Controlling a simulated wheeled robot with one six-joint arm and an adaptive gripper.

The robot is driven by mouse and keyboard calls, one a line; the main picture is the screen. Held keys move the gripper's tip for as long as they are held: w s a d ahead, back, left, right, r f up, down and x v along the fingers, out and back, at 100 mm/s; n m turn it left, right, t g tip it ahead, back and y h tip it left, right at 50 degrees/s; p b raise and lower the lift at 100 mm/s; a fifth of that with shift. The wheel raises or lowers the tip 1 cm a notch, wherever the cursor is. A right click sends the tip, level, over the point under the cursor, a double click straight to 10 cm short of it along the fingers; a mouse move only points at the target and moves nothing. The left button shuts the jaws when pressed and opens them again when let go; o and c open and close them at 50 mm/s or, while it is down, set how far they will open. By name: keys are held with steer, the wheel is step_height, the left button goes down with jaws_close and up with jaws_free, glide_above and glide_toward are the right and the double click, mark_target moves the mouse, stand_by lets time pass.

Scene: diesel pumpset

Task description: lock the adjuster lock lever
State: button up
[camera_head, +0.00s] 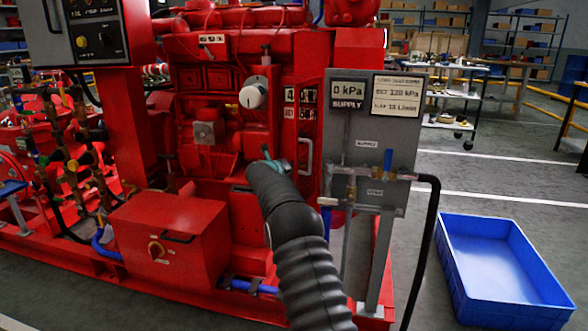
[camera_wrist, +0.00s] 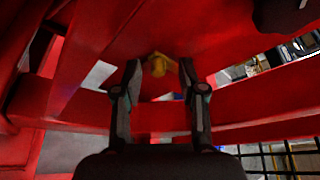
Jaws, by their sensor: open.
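My gripper (camera_wrist: 159,72) is open in the wrist view, with its two dark fingers apart. A small yellow piece (camera_wrist: 157,63) shows between and just beyond the fingertips, under red metalwork; it may be the adjuster lock lever, but I cannot tell for sure. Whether a finger touches it is unclear. In the head view my gripper (camera_head: 270,158) is at the front of the red engine (camera_head: 215,70), low and left of the grey gauge panel. My own dark arm hides much of it, and I cannot make out the lever there.
The grey supply panel (camera_head: 346,140) with valves and a black hose (camera_head: 427,240) stands right of my arm. A red box (camera_head: 170,235) sits at lower left. A cream round knob (camera_head: 253,92) is above my gripper. A blue crate (camera_head: 500,265) lies on the floor at right.

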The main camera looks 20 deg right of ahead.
steer(key=v, duration=1.2)
